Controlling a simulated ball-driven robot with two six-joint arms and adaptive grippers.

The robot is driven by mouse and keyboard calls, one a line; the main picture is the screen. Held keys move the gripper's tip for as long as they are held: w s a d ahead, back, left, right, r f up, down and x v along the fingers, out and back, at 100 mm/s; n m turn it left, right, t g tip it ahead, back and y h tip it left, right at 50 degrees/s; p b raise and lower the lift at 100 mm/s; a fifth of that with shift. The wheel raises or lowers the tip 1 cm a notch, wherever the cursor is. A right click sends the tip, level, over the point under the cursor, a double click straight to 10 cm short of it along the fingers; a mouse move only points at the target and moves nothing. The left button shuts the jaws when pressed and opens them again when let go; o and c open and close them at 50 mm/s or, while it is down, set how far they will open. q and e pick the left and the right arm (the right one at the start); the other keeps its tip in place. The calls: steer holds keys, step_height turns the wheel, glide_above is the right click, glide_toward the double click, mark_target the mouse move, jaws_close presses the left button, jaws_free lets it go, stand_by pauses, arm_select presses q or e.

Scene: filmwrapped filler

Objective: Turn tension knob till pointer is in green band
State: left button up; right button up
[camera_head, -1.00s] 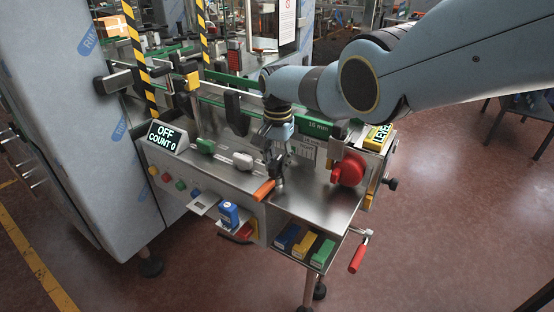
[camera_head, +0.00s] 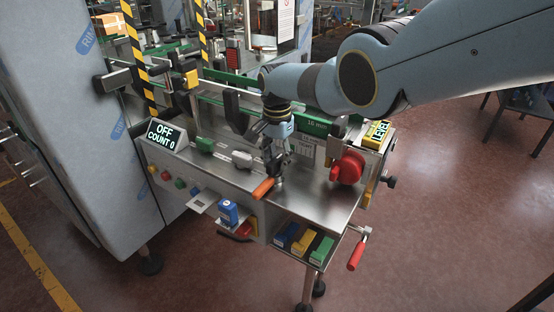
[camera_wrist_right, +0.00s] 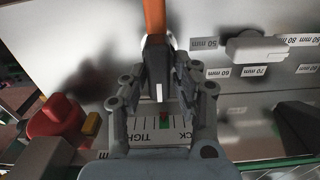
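An orange-handled knob (camera_head: 264,188) with a round silver base sits on the machine's steel top. My right gripper (camera_head: 277,175) points down at its base. In the right wrist view, the orange handle (camera_wrist_right: 154,18) runs to the top edge, and its dark inner part lies between the fingers of my right gripper (camera_wrist_right: 161,75). Whether the fingers press on it is not clear. Behind them is a white scale (camera_wrist_right: 142,124), its ends reading partly as TIGHT and SLACK. A green band (camera_wrist_right: 166,124) shows with a small red mark at it; the fingers partly hide this area. My left gripper is out of view.
A large red knob (camera_head: 348,168) stands to the right of my gripper. A white handle (camera_head: 242,159) and green handle (camera_head: 205,144) are to the left. A display (camera_head: 163,136) reads OFF, COUNT 0. Coloured blocks (camera_head: 304,242) lie on a lower shelf. Green-edged rails run behind.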

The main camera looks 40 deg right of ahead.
mark_target(277, 158)
steer(key=shift+o, duration=1.1)
step_height(277, 158, up, 12)
steer(key=shift+f, duration=0.1)
